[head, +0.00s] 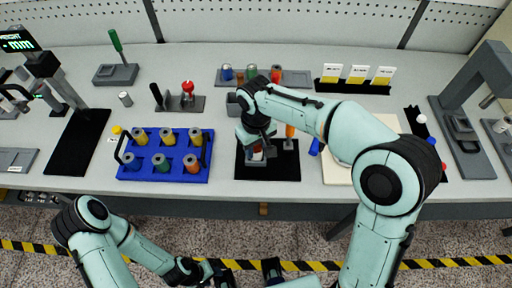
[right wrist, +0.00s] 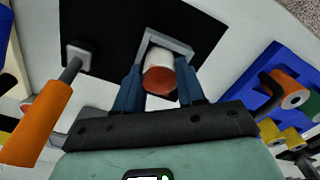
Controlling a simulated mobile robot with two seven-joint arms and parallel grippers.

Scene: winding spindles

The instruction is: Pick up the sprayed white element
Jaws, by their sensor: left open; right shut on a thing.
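The white element (right wrist: 160,60) is a short cylinder with a white side and a red-orange end facing the camera in the right wrist view. It is between the blue fingers of my right gripper (right wrist: 158,82), which is shut on it. A grey U-shaped bracket (right wrist: 178,44) frames it on the black mat. In the head view my right gripper (head: 257,143) is low over the black mat (head: 284,166) and partly hides the white element (head: 257,155). My left gripper (head: 247,272) is open and empty at the bottom edge, in front of the table.
A blue rack (head: 165,176) with several coloured spindles stands left of the mat. An orange-handled tool (head: 290,131) stands on the mat's right side. A cream board (head: 342,174) lies further right. A tray of coloured cylinders (head: 300,78) is behind.

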